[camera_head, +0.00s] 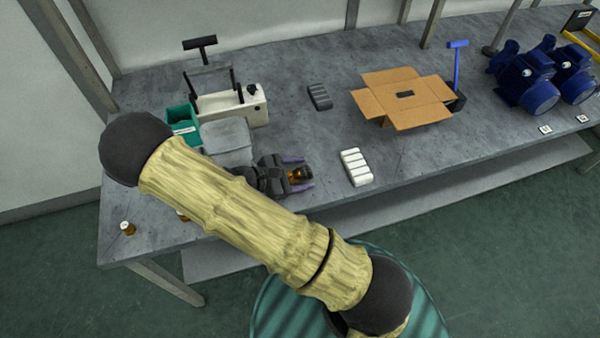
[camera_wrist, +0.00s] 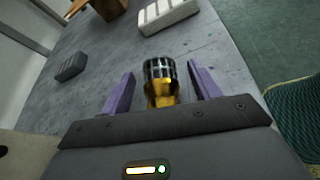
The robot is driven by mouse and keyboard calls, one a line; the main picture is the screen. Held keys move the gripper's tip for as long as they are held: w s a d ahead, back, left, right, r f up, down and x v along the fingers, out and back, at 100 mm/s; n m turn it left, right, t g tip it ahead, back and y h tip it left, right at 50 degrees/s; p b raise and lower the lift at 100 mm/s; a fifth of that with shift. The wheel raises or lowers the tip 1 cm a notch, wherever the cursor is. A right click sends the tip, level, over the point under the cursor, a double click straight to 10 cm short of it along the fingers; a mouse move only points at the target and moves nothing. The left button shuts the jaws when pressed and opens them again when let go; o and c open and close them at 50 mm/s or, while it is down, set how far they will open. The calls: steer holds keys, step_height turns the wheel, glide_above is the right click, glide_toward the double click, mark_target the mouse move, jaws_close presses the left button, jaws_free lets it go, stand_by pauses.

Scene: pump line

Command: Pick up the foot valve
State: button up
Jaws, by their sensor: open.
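The foot valve (camera_wrist: 160,82) is a small brass piece with a dark slotted strainer end. In the wrist view it lies between the two purple fingers of my gripper (camera_wrist: 162,88), with a visible gap on each side. In the head view the foot valve (camera_head: 299,174) shows as a brass and dark spot between the purple fingertips of my gripper (camera_head: 305,174), near the table's front edge. My gripper is open. The valve's near end is partly hidden by the gripper body in the wrist view.
A white ribbed block (camera_head: 356,167) lies right of my gripper, and a dark ribbed block (camera_head: 319,97) lies behind. An open cardboard box (camera_head: 405,97), blue pumps (camera_head: 540,80), a green bin (camera_head: 183,126) and a white machine (camera_head: 232,105) stand on the table. A small brass piece (camera_head: 127,228) stands front left.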

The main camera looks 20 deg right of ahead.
mark_target(299, 171)
stand_by(0.4)
steer(key=c, duration=1.1)
steer(key=shift+c, duration=0.2)
steer(key=shift+r, duration=0.15)
step_height(299, 171, up, 10)
steer(key=shift+f, duration=0.1)
steer(key=shift+w, duration=0.1)
